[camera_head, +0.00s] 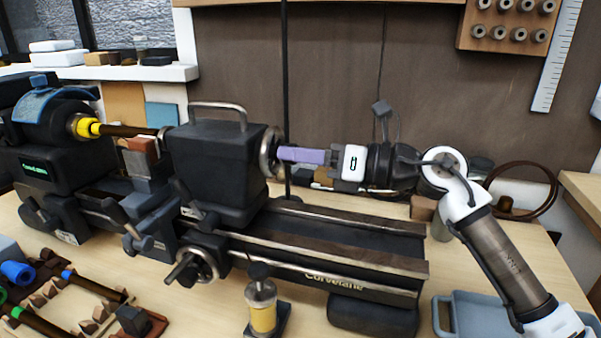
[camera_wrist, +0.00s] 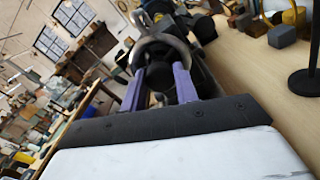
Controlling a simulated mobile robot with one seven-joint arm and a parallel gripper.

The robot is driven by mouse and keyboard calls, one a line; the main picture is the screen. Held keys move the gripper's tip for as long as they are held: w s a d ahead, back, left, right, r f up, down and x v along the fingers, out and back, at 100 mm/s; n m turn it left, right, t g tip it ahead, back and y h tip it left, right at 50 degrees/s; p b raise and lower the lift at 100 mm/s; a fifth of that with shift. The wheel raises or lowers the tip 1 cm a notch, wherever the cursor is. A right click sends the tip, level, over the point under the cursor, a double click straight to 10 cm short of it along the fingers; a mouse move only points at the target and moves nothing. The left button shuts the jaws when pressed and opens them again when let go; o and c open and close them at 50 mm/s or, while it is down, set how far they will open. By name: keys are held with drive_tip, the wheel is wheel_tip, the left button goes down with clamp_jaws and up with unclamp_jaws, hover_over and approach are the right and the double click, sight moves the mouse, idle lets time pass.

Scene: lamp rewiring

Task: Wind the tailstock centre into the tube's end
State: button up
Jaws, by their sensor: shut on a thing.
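The dark tube (camera_head: 128,131) lies level in the lathe. Its left end sits in the yellow-jawed chuck (camera_head: 88,127), and its right end reaches the tailstock's left side. The tailstock (camera_head: 212,175) is a black block with a grey handle on top. The tailstock centre is hard to make out there; I cannot tell whether it is inside the tube's end. My gripper (camera_head: 282,154) has purple fingers and is shut on the metal tailstock handwheel (camera_head: 268,151). In the wrist view the fingers (camera_wrist: 158,75) meet the handwheel (camera_wrist: 162,45) at both sides.
The lathe bed (camera_head: 340,240) runs right below my arm. A yellow-bodied pot (camera_head: 262,308) stands in front. A blue-grey tray (camera_head: 475,315) lies at lower right, and a rack with tubes (camera_head: 90,300) at lower left. A thin black post (camera_head: 285,90) rises close to the handwheel.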

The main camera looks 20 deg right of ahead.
drive_tip(key=shift+f+m+p, duration=0.1)
drive_tip(key=shift+m+p, duration=0.65)
drive_tip(key=shift+m, duration=12.55)
drive_tip(key=shift+f+m, duration=0.1)
drive_tip(key=shift+m, duration=0.2)
drive_tip(key=o, duration=1)
